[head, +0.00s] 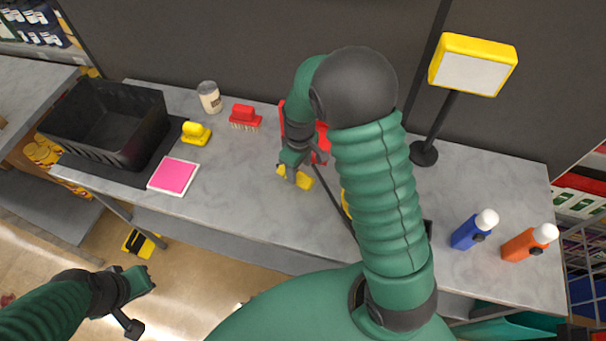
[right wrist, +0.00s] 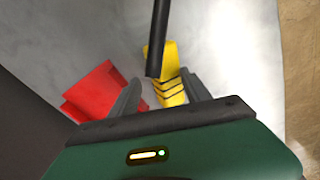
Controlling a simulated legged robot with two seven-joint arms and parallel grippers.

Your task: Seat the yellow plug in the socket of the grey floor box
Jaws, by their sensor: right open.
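The yellow plug (head: 296,177) lies on the grey worktop, partly hidden by my right gripper (head: 297,170); a dark cable runs from it toward the front right. In the right wrist view my open right gripper (right wrist: 160,98) has its fingers apart, with the yellow plug (right wrist: 170,78) just beyond, nearer the right finger. Black bands mark the plug, and a dark cable (right wrist: 156,40) crosses its upper part. I cannot tell whether a finger touches it. My left gripper (head: 138,300) is low at the left, away from the worktop; its jaws are unclear. I cannot make out the grey floor box or its socket.
A red object (head: 321,143) stands close behind my right gripper and shows left of the plug in the wrist view.

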